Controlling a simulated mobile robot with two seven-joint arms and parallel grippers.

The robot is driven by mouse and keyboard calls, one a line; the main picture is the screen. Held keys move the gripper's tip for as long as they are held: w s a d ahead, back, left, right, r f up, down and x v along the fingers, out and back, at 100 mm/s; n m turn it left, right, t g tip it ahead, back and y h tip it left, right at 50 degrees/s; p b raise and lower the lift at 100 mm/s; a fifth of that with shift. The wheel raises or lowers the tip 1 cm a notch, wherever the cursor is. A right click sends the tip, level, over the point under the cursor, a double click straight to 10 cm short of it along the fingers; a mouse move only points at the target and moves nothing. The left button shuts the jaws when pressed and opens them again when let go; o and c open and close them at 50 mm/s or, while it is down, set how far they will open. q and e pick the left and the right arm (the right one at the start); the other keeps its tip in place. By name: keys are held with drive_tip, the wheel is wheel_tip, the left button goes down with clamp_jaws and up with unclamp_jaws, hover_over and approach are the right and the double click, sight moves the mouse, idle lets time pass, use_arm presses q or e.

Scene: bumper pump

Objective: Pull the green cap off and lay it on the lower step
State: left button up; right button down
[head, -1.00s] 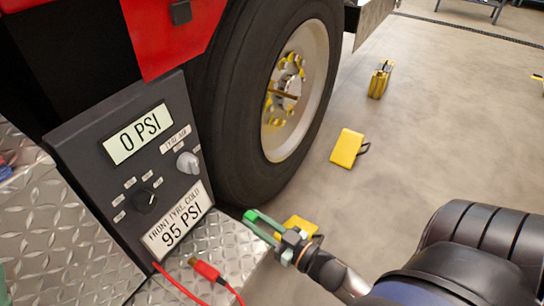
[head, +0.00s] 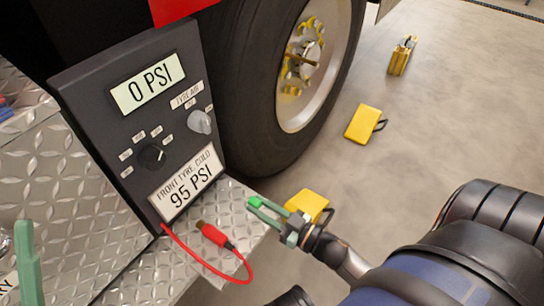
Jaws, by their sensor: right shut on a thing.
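My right gripper (head: 265,208) is shut on the small bright green cap (head: 254,202), which shows between its pale green fingertips. The fingers point left, over the right edge of the lower step (head: 238,196), a diamond-plate ledge at the foot of the gauge panel. The view does not clearly show whether the cap touches the step. A pale green finger of my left gripper (head: 28,262) shows at the lower left edge; the rest is cut off, so its opening cannot be told.
A red hose with a red connector (head: 214,234) lies on the lower step. The gauge panel (head: 140,130) reads 0 PSI, with a 95 PSI label. The tyre (head: 265,110) stands behind. Yellow blocks (head: 366,124) lie on the open floor to the right.

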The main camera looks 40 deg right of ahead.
drive_tip(key=w, duration=0.1)
drive_tip(key=w+a+f+b, duration=0.1)
drive_tip(key=w+b, duration=0.1)
drive_tip(key=shift+w+a+f, duration=0.15)
drive_tip(key=shift+w+f, duration=0.1)
drive_tip(key=shift+w, duration=0.15)
drive_tip(key=shift+s+f+b, duration=0.1)
drive_tip(key=shift+f+b, duration=0.25)
drive_tip(key=shift+f, duration=0.25)
drive_tip(key=shift+f+b, duration=0.6)
drive_tip(key=shift+f, duration=0.35)
drive_tip(key=c, duration=0.6)
unclamp_jaws()
drive_tip(key=shift+s, duration=0.1)
drive_tip(key=p+v, duration=0.3)
drive_tip(key=v, duration=0.9)
drive_tip(key=shift+s+d+p, duration=0.15)
drive_tip(key=shift+d+p, duration=0.05)
drive_tip(key=shift+p, duration=0.15)
